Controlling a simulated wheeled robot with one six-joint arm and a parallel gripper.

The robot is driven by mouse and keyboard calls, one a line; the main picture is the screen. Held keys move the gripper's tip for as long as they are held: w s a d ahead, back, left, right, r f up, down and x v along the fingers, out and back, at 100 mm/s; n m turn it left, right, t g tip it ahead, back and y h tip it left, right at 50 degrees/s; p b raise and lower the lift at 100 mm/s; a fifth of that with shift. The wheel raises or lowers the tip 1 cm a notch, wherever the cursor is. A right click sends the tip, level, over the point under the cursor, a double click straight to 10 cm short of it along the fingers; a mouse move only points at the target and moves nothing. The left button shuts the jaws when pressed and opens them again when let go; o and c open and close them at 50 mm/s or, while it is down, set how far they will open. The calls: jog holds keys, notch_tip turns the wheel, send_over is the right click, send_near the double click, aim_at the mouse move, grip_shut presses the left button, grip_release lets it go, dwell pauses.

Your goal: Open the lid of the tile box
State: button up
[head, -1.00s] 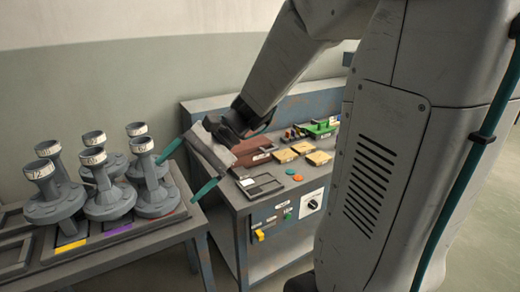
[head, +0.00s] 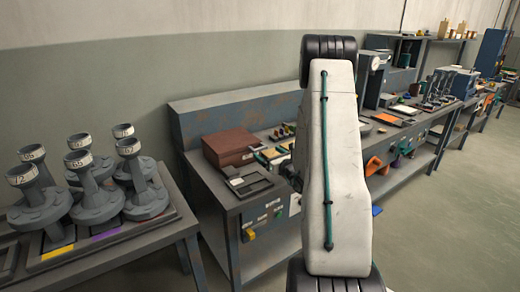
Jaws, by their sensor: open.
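A reddish-brown box (head: 229,147), which I take to be the tile box, sits at the left end of the blue-grey workbench (head: 235,203). Its lid looks shut, its top lying flat. My pale arm link stands upright in the middle of the view, to the right of the box. My gripper does not show; it seems to be hidden behind my arm. Nothing of mine is seen touching the box.
A side table (head: 105,262) at left carries several grey flanged stands (head: 95,195). Open floor lies at right.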

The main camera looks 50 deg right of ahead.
aim_at(261, 149)
jog(key=x, duration=0.6)
jog(key=shift+w, duration=0.2)
jog(key=shift+a, duration=0.1)
jog(key=shift+c, duration=0.3)
